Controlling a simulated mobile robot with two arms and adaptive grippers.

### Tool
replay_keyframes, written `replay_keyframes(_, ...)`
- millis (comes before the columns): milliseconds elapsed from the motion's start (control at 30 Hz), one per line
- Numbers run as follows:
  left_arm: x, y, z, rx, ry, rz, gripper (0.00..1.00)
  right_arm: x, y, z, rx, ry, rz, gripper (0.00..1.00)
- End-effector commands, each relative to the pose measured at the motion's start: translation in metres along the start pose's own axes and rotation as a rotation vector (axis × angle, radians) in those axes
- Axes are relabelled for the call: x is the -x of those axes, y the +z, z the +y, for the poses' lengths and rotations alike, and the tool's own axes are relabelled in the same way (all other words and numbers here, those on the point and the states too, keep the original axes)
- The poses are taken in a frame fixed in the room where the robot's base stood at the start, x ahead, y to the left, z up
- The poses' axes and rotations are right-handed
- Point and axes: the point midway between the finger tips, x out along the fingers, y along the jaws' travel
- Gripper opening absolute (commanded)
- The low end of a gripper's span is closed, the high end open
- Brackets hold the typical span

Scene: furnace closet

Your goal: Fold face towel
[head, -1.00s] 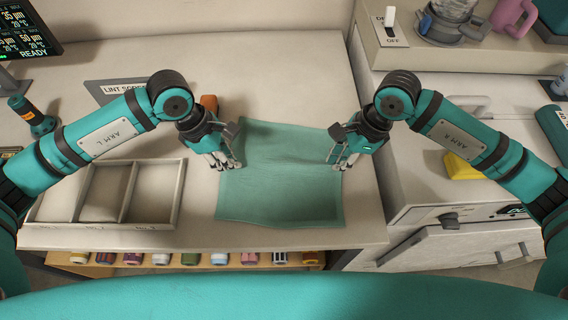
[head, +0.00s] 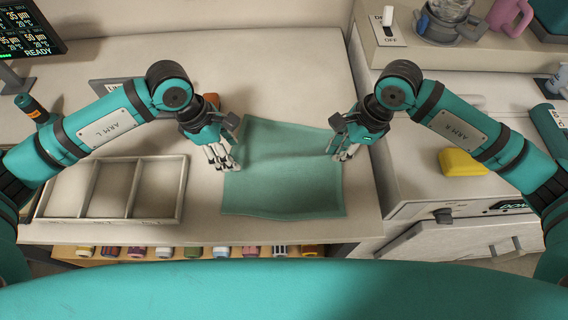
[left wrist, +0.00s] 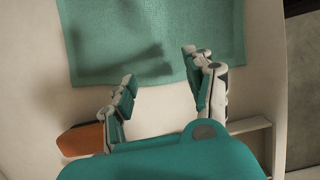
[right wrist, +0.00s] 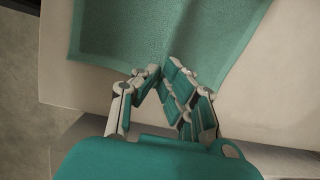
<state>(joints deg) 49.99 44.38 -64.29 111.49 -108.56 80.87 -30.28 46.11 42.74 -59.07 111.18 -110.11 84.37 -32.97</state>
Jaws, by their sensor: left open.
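A teal face towel (head: 285,185) lies spread on the pale counter, with a shallow crease running toward its right edge. It also shows in the left wrist view (left wrist: 200,20) and the right wrist view (right wrist: 110,40). My left gripper (head: 228,165) is at the towel's left edge. In the left wrist view the left gripper (left wrist: 158,68) has its fingers spread, with nothing between them. My right gripper (head: 343,155) is at the towel's right edge. In the right wrist view its fingertips (right wrist: 160,68) meet on gathered cloth at that edge.
A pale three-compartment tray (head: 112,188) is left of the towel. An orange object (head: 211,101) stands behind my left gripper. A yellow block (head: 462,162) sits on the unit at right. Several small rolls line a shelf below the counter's front edge. Counter behind the towel is clear.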

Motion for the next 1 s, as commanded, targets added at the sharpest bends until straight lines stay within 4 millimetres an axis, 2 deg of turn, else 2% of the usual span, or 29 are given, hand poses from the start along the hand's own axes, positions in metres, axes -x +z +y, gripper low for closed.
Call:
replay_keyframes(167,0.0000,0.0000,0.0000,0.000,0.000,0.000,0.58,0.0001,0.0000,-0.0001,0.000,0.000,0.000,0.00)
replay_keyframes(400,0.0000,0.0000,0.0000,0.000,0.000,0.000,0.58,0.0001,0.0000,-0.0001,0.000,0.000,0.000,0.30)
replay_keyframes(567,0.0000,0.0000,0.0000,0.000,0.000,0.000,0.58,0.0001,0.0000,0.0000,0.000,0.000,0.000,0.30)
replay_keyframes(800,0.0000,0.0000,0.0000,0.000,0.000,0.000,0.58,0.0000,0.0000,0.0000,0.000,0.000,0.000,0.59)
replay_keyframes(1000,0.0000,0.0000,0.0000,0.000,0.000,0.000,0.58,0.0000,0.0000,0.0000,0.000,0.000,0.000,0.61)
